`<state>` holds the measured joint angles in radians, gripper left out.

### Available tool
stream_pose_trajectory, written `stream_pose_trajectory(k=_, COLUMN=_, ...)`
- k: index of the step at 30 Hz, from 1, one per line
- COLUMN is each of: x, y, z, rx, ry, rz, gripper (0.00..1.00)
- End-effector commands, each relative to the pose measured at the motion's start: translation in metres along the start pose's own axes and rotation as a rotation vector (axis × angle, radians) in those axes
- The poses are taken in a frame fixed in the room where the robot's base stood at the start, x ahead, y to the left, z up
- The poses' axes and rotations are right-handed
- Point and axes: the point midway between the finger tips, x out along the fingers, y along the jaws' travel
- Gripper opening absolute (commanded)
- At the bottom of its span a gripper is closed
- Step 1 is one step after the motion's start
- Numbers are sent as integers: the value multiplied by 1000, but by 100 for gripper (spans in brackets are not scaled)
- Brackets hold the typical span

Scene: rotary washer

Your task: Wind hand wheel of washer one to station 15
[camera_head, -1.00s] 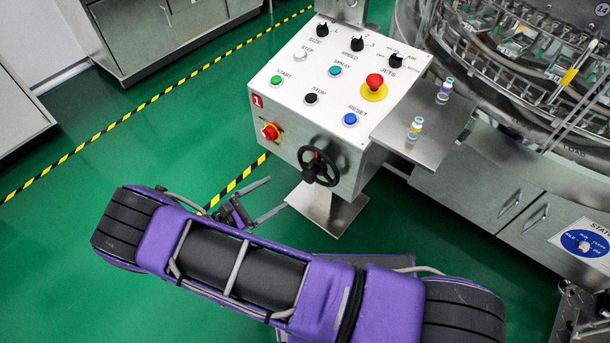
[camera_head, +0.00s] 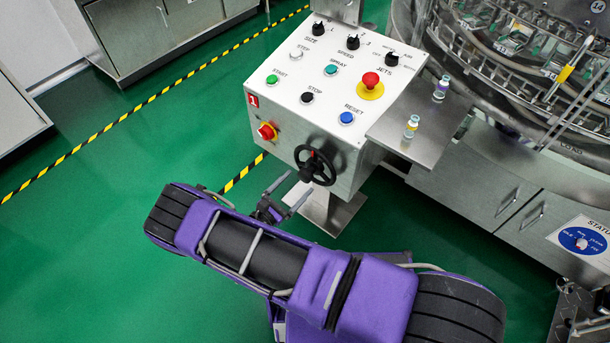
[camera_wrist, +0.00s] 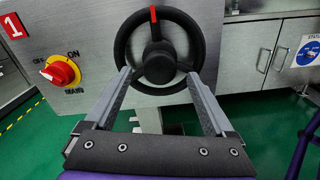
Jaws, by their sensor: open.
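The black hand wheel (camera_head: 315,166) is on the front of the control box of washer one, marked by a red "1" label (camera_head: 253,100). In the wrist view the wheel (camera_wrist: 119,48) faces me, with a red mark (camera_wrist: 154,14) at the top of its rim. My gripper (camera_head: 291,188) is open, below and to the left of the wheel in the head view. In the wrist view my gripper (camera_wrist: 158,75) has its two fingers spread in front of the wheel's lower half, with nothing held. I cannot tell whether the fingertips touch the rim.
A red and yellow main switch (camera_wrist: 61,71) is left of the wheel. The panel top has several buttons and a red emergency stop (camera_head: 370,80). Two small vials (camera_head: 411,126) stand on the side shelf (camera_head: 418,140). The washer (camera_head: 510,60) is at right. Green floor is clear at left.

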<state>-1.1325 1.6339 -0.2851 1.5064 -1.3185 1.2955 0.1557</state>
Motion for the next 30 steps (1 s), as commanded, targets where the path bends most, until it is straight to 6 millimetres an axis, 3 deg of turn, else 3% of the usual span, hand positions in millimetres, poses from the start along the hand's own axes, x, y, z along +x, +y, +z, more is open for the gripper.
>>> stream_pose_trajectory(k=3, x=22, y=-1, z=0, rx=0, ry=-1, rz=-2, gripper=88)
stream_pose_trajectory(k=9, x=43, y=0, z=0, rx=1, ry=1, rz=-1, gripper=88)
stream_pose_trajectory(k=20, x=48, y=0, z=0, rx=1, ry=1, rz=0, gripper=88)
stream_pose_trajectory(k=30, x=47, y=0, z=0, rx=1, ry=1, rz=-1, gripper=27)
